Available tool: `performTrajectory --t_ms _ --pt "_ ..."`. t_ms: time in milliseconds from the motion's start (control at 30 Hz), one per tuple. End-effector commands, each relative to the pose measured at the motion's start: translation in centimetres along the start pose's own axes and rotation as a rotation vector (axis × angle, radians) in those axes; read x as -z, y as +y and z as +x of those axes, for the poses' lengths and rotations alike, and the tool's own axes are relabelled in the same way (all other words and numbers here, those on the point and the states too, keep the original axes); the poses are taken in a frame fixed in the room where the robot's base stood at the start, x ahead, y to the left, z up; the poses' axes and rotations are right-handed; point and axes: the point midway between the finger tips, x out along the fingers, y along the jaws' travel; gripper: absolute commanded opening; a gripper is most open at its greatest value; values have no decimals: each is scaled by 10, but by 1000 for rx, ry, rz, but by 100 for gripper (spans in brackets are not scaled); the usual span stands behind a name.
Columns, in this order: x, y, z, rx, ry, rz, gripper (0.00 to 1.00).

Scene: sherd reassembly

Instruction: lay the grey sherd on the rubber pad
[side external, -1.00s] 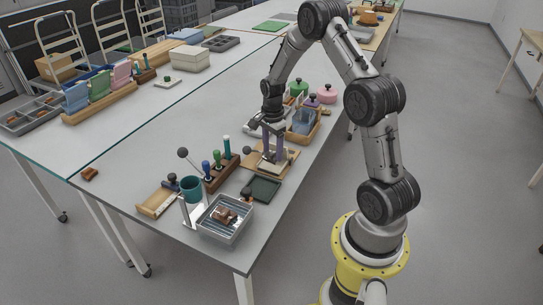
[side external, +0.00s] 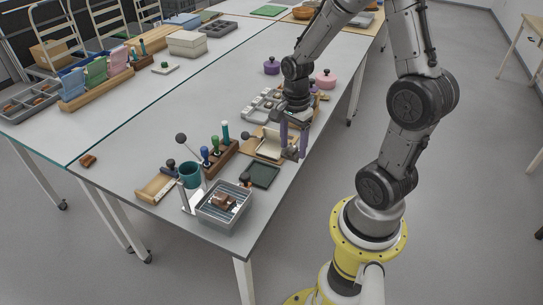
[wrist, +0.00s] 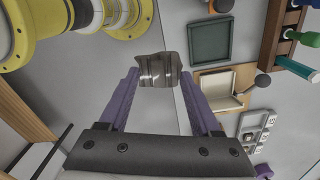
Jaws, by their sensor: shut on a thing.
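My gripper (side external: 292,153) is shut on the grey sherd, its purple fingers pointing down near the table's right edge. In the wrist view the grey sherd (wrist: 160,70) sits between the fingertips of my gripper (wrist: 161,79), a curved piece with darker bands. In the side view the sherd is too small to make out clearly at the fingertips. The rubber pad appears to be the dark green square (side external: 260,175) with a raised rim, empty, left of and nearer the camera than my gripper. It also shows in the wrist view (wrist: 209,42), apart from the sherd.
A wooden tray with a cream box (side external: 269,143) stands left of my gripper. A grey basin (side external: 225,216) holds a brown piece. A wooden rack (side external: 219,158) of colour-topped tools stands left of the pad, with a teal cup (side external: 190,175). Lidded pots (side external: 325,79) stand behind.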

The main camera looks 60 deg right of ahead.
Motion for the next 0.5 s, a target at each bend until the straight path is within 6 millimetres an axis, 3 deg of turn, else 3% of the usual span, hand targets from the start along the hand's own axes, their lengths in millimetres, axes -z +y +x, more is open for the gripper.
performTrajectory --t_ms 100,233,500 --pt "-21 15 4 -4 2 -70 10" --pt "-30 18 8 -7 3 -104 10" --pt "-25 -30 31 -8 3 -106 10"
